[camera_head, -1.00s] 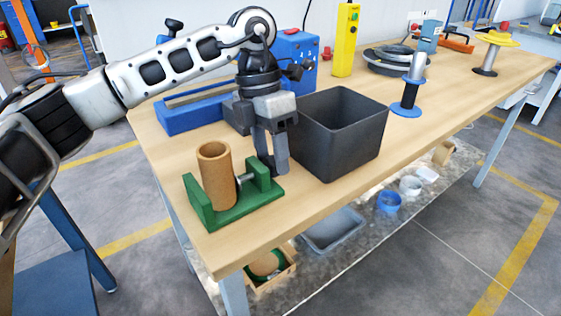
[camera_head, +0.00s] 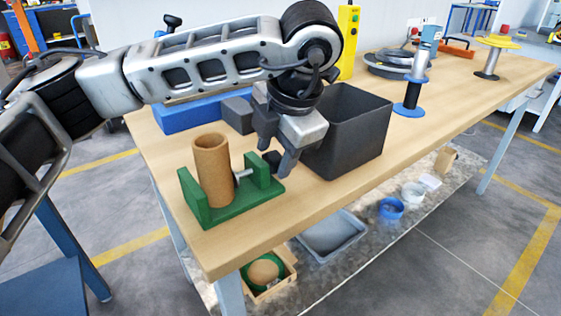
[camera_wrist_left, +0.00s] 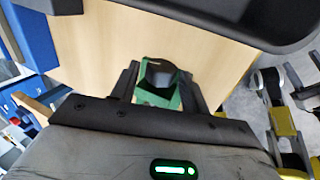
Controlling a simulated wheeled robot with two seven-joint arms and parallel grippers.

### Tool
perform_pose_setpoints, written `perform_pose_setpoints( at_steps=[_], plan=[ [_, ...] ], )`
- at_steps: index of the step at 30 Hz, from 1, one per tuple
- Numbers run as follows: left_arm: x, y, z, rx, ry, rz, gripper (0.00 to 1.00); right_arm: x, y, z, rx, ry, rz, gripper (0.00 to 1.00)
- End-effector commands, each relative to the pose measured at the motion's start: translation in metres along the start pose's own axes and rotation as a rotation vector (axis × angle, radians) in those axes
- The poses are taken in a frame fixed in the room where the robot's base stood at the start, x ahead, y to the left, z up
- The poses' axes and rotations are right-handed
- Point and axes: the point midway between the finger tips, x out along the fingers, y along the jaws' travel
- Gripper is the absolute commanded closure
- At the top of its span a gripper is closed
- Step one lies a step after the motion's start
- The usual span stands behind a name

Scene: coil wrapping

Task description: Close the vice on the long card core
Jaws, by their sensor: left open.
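The green vice (camera_head: 232,208) sits on the near left corner of the workbench. The long card core (camera_head: 212,170), a brown tube, stands upright between its two end walls. A silver screw (camera_head: 243,174) passes through the right wall towards the core; I cannot tell whether it touches it. A black knob (camera_head: 272,160) is at the screw's outer end. My left gripper (camera_head: 276,154) is tilted at the knob. In the left wrist view its open fingers (camera_wrist_left: 161,88) stand either side of the black knob (camera_wrist_left: 160,73), with green vice behind. My right gripper is out of view.
A dark open bin (camera_head: 345,150) stands right beside my left gripper. Blue and grey blocks (camera_head: 190,117) lie behind the vice. A blue-based spool (camera_head: 410,110) and a cable coil (camera_head: 392,62) are farther right. The bench's front edge (camera_head: 300,218) is close to the vice.

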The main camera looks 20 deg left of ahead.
Motion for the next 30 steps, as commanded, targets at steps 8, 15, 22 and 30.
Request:
perform_pose_setpoints(
  at_steps=[8, 15, 22, 30],
  plan=[
    [0.0008, -0.0075, 0.0004, 0.001, -0.003, 0.260, 0.55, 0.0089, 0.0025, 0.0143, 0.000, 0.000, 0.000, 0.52],
    [0.0017, -0.0077, 0.0002, 0.000, -0.002, 0.259, 0.55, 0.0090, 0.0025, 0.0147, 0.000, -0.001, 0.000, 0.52],
    [0.0021, -0.0080, -0.0011, 0.000, -0.002, 0.258, 0.55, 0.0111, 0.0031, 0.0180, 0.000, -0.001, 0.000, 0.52],
    [0.0019, -0.0080, -0.0010, 0.000, -0.002, 0.257, 0.81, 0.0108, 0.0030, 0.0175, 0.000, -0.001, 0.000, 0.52]
  ],
)
